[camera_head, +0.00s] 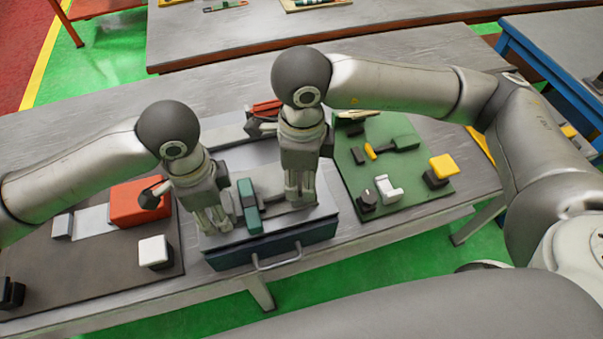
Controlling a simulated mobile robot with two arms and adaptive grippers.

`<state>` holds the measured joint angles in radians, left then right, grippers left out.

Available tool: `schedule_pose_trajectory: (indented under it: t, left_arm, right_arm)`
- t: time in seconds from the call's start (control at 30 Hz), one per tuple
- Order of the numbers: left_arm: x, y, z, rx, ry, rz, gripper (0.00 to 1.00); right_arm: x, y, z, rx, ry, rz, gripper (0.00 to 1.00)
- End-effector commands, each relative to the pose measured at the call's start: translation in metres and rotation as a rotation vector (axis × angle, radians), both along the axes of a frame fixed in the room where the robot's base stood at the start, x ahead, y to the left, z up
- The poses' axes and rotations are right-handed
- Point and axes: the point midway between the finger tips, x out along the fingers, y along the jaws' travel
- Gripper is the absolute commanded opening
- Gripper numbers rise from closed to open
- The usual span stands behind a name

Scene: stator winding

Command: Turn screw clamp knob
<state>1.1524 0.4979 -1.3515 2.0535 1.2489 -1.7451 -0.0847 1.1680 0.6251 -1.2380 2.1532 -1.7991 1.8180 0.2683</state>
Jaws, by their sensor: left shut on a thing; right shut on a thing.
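A screw clamp with a teal-green block (248,206) sits on the grey top of a dark teal drawer unit (290,249) in the middle of the table. A dark bar (277,208) runs from the block to the right. My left gripper (217,222) points down at the left side of the block, shut on a grey part of the clamp. My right gripper (299,197) points down at the bar's right end, shut on a small part there. The fingers mostly hide both held parts, so I cannot tell which one is the knob.
A dark mat (95,280) with a red-orange box (139,203) and a white-topped block (155,252) lies at left. A green board (425,190) with a yellow-capped block (442,169) and small tools lies at right. A red-handled tool (264,108) lies behind.

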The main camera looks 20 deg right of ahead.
Motion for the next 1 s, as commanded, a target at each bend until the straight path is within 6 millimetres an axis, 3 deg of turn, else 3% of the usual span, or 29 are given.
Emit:
schedule_pose_trajectory:
  t: [0.33,0.8,0.83,1.0]
  left_arm:
    - [-0.0003,0.0,0.0002,0.0,0.001,-0.001,0.0]
    - [-0.0003,0.0,0.0001,0.0,0.001,-0.001,0.0]
    - [-0.0003,0.0,0.0001,0.0,0.001,0.0,0.0]
    - [-0.0003,0.0,0.0001,0.0,0.001,0.0,0.0]
  right_arm:
    - [0.0007,0.0,0.0008,0.001,-0.002,-0.115,0.16]
    - [0.0007,0.0,0.0008,0.001,-0.003,-0.128,0.16]
    - [0.0007,0.0,0.0008,0.0,-0.002,-0.127,0.41]
    - [0.0004,0.0,0.0006,0.0,-0.001,-0.127,0.61]
